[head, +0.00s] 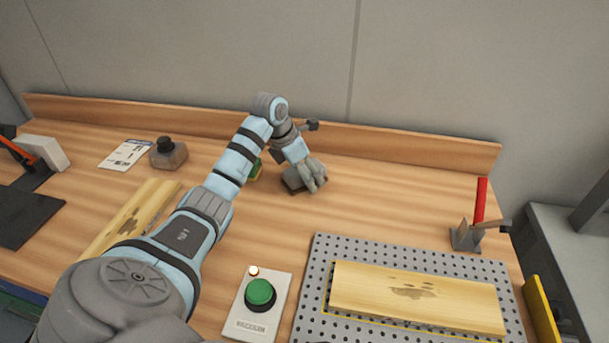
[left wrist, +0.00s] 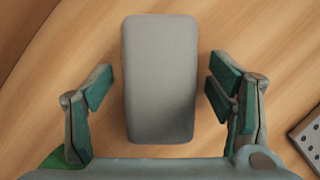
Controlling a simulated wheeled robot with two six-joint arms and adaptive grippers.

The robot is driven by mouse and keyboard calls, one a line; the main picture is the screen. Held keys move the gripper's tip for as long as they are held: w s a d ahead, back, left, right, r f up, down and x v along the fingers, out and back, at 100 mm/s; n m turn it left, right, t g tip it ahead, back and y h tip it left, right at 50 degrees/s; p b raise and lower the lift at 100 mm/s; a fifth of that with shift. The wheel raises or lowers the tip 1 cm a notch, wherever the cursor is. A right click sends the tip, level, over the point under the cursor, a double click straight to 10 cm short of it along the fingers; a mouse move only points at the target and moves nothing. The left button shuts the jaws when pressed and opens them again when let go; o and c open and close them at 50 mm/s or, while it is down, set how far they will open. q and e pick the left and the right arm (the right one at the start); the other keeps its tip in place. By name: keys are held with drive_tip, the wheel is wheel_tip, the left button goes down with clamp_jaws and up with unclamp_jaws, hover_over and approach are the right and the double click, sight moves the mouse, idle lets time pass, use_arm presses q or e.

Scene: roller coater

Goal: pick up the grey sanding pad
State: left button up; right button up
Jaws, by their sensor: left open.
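The grey sanding pad (left wrist: 160,70) lies on the wooden table between the two fingers of my left gripper (left wrist: 158,88) in the left wrist view. There is a gap on each side, and the fingers do not touch it. In the head view the pad (head: 293,181) shows as a dark grey block near the back of the table, partly hidden by my left gripper (head: 314,181), which is right over it. My left gripper is open. My right gripper is not in either view.
A green button box (head: 247,325) stands at the front.

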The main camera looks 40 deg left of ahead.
use_arm(q)
drive_tip(key=shift+f, duration=0.25)
idle(0.3)
drive_tip(key=shift+s+d+r, duration=0.15)
drive_tip(key=c, duration=1.4)
drive_tip(key=shift+r, duration=0.15)
drive_tip(key=r+p, duration=0.8)
drive_tip(key=r, duration=1.2)
drive_tip(key=shift+a+p, duration=0.2)
drive_tip(key=shift+p, duration=0.1)
